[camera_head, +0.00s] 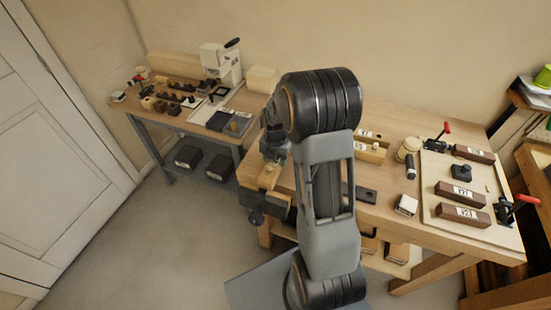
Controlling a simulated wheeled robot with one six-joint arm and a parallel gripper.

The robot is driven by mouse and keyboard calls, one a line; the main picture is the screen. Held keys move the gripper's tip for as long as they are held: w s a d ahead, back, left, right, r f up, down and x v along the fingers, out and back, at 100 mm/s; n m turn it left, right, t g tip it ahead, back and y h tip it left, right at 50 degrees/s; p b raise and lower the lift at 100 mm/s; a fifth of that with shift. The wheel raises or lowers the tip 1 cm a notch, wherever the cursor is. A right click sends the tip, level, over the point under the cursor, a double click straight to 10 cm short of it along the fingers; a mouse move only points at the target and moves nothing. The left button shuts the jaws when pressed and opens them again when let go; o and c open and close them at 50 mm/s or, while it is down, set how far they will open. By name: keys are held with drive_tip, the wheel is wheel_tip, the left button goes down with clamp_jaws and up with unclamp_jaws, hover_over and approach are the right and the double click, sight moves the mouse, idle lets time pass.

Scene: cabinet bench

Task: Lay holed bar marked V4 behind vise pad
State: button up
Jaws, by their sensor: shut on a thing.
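My gripper (274,152) is at the left end of the wooden bench, just above and behind the vise (266,200). It shows only in part beside my large arm link. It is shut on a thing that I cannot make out. A pale wooden vise pad (268,177) sits at the vise, close below my gripper. A dark flat piece with a hole (366,195) lies on the bench just right of my arm, partly hidden by it. I can read no V4 mark anywhere.
A wooden tray (430,205) at the right holds labelled brown blocks (460,193) and red-handled clamps (513,207). A second bench (151,118) stands at the left.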

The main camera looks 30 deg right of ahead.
drive_tip(key=shift+f, duration=0.1)
idle(0.5)
drive_tip(key=o, duration=1.3)
drive_tip(key=shift+o, duration=0.2)
drive_tip(key=shift+r+p, duration=2.4)
drive_tip(key=shift+r, duration=1.1)
